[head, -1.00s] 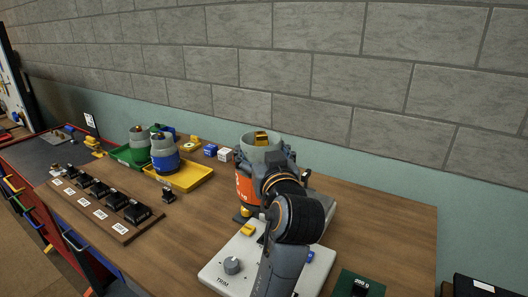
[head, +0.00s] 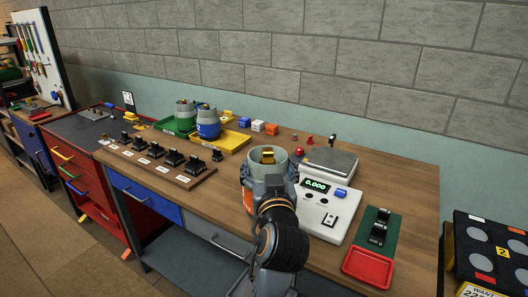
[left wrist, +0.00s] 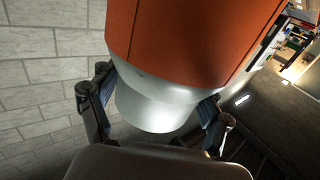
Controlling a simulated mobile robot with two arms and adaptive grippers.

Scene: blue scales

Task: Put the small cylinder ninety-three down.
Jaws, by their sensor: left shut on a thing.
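My left gripper (head: 268,184) is shut on an orange cylinder with a grey collar (head: 284,165) and a brass valve on top. It looks upright in the head view, left of the scale; its base is hidden by my gripper and arm. In the left wrist view the cylinder's orange body (left wrist: 190,35) and pale grey end (left wrist: 150,108) lie between the two fingers (left wrist: 155,110). I cannot read its number. A blue cylinder (head: 208,128) stands in a yellow tray (head: 232,144), and a similar grey-collared cylinder (head: 186,108) stands by a green tray (head: 170,127). My right gripper is not in view.
The white scale (head: 318,218) shows 0.000, and its grey plate (head: 330,160) is empty. A green board with a red tray (head: 368,266) lies to its right. Bare wood (head: 225,185) lies between rack and cylinder.

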